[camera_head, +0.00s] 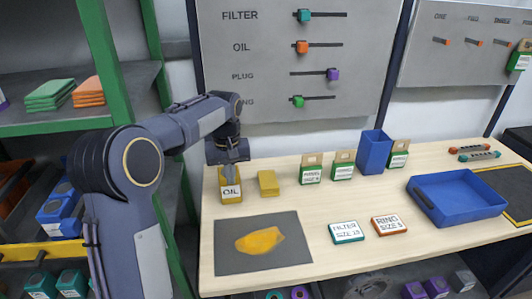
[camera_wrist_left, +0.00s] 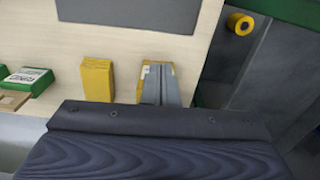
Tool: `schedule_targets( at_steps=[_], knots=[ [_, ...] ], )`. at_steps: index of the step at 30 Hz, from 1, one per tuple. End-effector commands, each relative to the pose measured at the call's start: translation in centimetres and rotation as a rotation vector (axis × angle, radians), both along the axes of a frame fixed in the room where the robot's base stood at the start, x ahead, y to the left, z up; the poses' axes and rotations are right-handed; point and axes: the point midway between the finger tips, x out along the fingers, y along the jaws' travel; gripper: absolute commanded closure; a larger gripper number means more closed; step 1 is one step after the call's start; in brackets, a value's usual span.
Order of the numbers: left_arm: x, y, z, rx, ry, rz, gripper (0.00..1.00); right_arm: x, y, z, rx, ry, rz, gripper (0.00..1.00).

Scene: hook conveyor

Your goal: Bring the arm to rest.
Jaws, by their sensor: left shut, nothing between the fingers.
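My left arm comes in from the left in the head view and bends down over the left end of the wooden table. My left gripper (camera_head: 231,168) is shut and empty, just above a yellow box with an OIL label (camera_head: 231,190). In the left wrist view the closed grey fingers (camera_wrist_left: 160,88) cover the middle of that yellow box (camera_wrist_left: 148,70). I cannot tell whether the fingertips touch it. My right gripper is in neither view.
A plain yellow box (camera_head: 268,183) stands close to the right of the gripper. Green labelled boxes (camera_head: 311,168), a tall blue bin (camera_head: 372,152) and a blue tray (camera_head: 450,212) stand farther right. A dark mat (camera_head: 290,262) lies in front. A green-framed shelf (camera_head: 110,60) is at left.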

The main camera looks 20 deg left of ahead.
Motion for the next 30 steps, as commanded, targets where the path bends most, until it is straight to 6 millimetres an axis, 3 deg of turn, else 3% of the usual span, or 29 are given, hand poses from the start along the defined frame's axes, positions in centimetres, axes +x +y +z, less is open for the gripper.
schedule_targets(
  at_steps=[5, 8, 12, 17, 21, 24, 30],
  knots=[
    [-0.4, 0.0, 0.4, -0.007, -0.009, -0.006, 1.0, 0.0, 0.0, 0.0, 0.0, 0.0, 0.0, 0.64],
    [-2.3, -0.4, 1.5, -0.038, -0.042, -0.032, 1.0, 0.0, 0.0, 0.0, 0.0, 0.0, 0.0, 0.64],
    [-7.5, -1.9, 3.6, -0.108, -0.138, -0.112, 1.0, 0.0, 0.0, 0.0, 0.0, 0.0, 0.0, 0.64],
    [-14.8, -4.9, 4.6, -0.18, -0.278, -0.224, 1.0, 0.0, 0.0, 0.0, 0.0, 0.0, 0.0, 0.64],
    [-20.9, -7.9, 3.7, -0.212, -0.398, -0.315, 1.0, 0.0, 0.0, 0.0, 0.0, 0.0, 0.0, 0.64],
    [-24.4, -9.8, 2.3, -0.219, -0.47, -0.367, 1.0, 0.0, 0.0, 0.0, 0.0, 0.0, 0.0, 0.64],
    [-28.0, -12.2, -0.3, -0.217, -0.551, -0.424, 1.0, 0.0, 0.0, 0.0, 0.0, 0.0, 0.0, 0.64]
  ],
)
